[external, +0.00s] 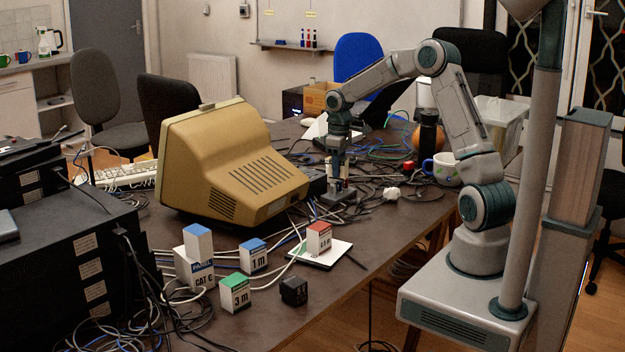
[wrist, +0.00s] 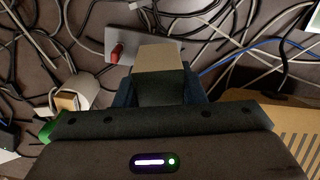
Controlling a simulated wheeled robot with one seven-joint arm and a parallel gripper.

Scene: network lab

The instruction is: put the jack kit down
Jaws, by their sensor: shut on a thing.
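My gripper (external: 338,172) points down over the cable-strewn table, just right of the beige monitor. It is shut on a small block with a pale tan face, which I take to be the jack kit (wrist: 158,58). In the wrist view the block sits between the dark fingers, and its lower part is dark. In the external view the fingers mostly hide it. Below and beside it is a grey plate (wrist: 95,40) with a red upright piece (wrist: 116,53). I cannot tell whether the block touches anything beneath it.
The beige monitor (external: 225,160) stands close on the left; its vented case (wrist: 285,128) shows in the wrist view. Loose cables cover the table around the gripper. Small labelled boxes, including a green-topped one (external: 236,293), stand at the front. A mug (external: 445,168) is at right. The front right tabletop (external: 390,235) is clear.

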